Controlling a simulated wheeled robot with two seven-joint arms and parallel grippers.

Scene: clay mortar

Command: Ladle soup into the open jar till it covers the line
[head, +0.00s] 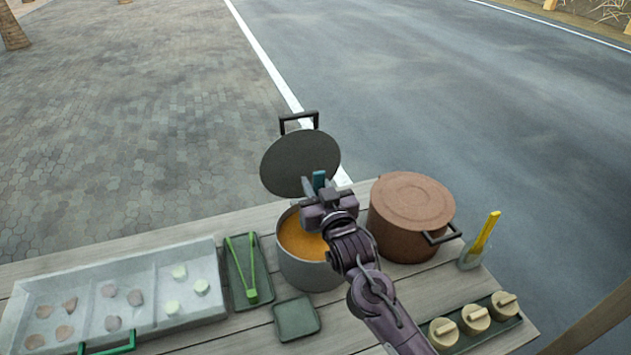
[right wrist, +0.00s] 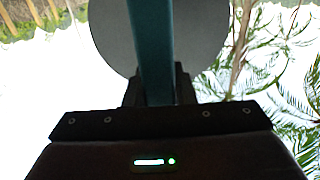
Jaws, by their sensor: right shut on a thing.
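A grey pot (head: 310,274) of orange soup (head: 298,238) stands at the table's back, its dark round lid (head: 290,160) raised behind it. My right gripper (head: 318,192) is above the pot and shut on a teal handle (head: 319,179), which I take for the ladle's. The handle also shows between the fingers in the right wrist view (right wrist: 152,50). The ladle's bowl is hidden. A small clear glass vessel (head: 470,261) with a yellow stick-like tool (head: 487,231) in it stands at the right edge. I cannot tell whether it is the open jar; no line shows. My left gripper is out of view.
A lidded brown pot (head: 390,238) stands close right of the soup pot. A sectioned pale tray (head: 140,262), green tongs (head: 243,270) and a small green plate (head: 297,318) lie left and in front.

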